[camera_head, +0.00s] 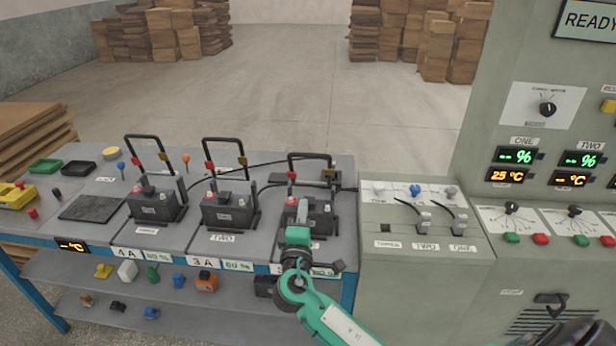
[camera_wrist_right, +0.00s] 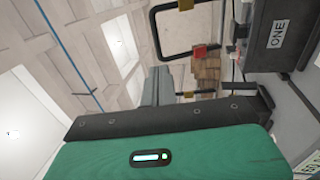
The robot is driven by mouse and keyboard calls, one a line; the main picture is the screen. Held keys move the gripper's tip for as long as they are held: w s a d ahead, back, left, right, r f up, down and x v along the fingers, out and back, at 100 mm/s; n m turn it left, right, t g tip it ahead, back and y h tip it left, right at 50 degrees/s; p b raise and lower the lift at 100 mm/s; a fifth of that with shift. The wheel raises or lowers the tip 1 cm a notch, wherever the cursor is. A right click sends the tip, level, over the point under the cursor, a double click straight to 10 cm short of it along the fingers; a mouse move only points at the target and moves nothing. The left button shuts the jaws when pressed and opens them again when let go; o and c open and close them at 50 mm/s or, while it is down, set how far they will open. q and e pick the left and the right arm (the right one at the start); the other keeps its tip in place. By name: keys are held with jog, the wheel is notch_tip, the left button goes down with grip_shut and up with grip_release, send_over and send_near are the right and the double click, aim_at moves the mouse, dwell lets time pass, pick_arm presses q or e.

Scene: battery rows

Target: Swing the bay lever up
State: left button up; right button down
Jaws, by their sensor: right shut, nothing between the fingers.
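Three black hoop levers stand over the bays on the grey bench. The left lever (camera_head: 148,137) and the middle lever (camera_head: 223,139) stand tall. The right lever (camera_head: 309,155) sits lower, behind the battery (camera_head: 318,217) in the right bay. In the right wrist view this battery (camera_wrist_right: 285,38) is labelled ONE, and a black hoop (camera_wrist_right: 157,35) with a yellow piece shows beside it. My right gripper (camera_head: 299,212) is shut and empty at the front of the right bay, close to the battery. Its grey fingers show in the wrist view (camera_wrist_right: 158,82), apart from the hoop. My left gripper is not in view.
Two more batteries (camera_head: 157,206) (camera_head: 230,211) stand in the left and middle bays. A cabinet with plugs (camera_head: 424,219) adjoins the bench on the right, beside a tall panel (camera_head: 472,130). Cables cross behind the batteries. A lower shelf (camera_head: 190,318) holds small parts.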

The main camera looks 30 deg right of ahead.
pick_arm(q)
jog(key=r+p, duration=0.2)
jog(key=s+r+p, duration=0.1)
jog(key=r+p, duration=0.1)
jog(key=p, duration=0.1)
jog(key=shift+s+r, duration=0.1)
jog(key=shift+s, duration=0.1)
pick_arm(e)
jog(key=x, duration=1.4)
jog(key=shift+r, duration=0.35)
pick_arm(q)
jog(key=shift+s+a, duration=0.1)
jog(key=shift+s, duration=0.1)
